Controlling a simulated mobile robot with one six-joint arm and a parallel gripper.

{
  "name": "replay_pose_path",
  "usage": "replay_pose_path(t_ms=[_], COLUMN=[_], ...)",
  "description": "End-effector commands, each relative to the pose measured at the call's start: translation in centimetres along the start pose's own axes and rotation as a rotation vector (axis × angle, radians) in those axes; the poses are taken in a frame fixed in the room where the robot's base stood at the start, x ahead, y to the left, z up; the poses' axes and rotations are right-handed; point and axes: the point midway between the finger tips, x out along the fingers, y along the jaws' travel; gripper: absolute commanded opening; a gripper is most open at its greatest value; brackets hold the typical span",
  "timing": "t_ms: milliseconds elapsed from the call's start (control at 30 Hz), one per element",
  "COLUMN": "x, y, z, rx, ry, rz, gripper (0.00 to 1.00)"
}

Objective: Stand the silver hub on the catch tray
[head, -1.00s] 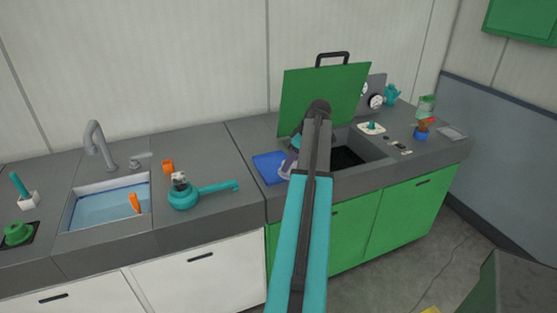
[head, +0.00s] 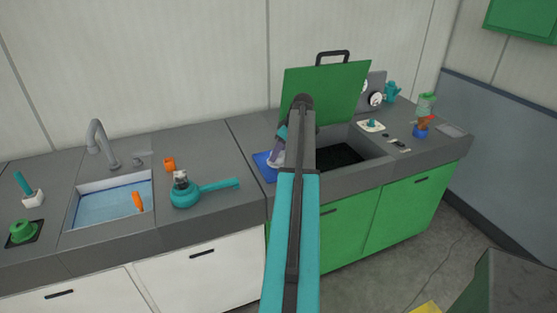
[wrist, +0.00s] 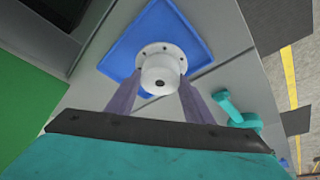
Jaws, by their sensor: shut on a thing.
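The silver hub (wrist: 160,68), a pale flanged disc with bolt holes and a central boss, is between the two fingers of my gripper (wrist: 158,88) in the wrist view. My gripper is shut on it. The blue catch tray (wrist: 118,45) lies behind the hub in that view. I cannot tell whether the hub touches the tray. In the head view the tray (head: 262,158) lies on the grey counter, partly covered by my gripper (head: 276,160) and arm. The hub cannot be made out there.
An open basin with a raised green lid (head: 325,92) is right of the tray. A teal long-handled pan (head: 190,195) stands to its left, with an orange piece (head: 169,163) behind it. A sink (head: 112,200) is farther left. Small items stand at the right end.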

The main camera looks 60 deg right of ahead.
Motion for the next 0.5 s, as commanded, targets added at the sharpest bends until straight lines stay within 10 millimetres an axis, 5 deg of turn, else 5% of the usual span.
replay_pose_path(t_ms=[500], x=[3.0], y=[0.0], z=[1.3], rx=[0.001], ry=[0.001], rz=[0.000], gripper=[0.16])
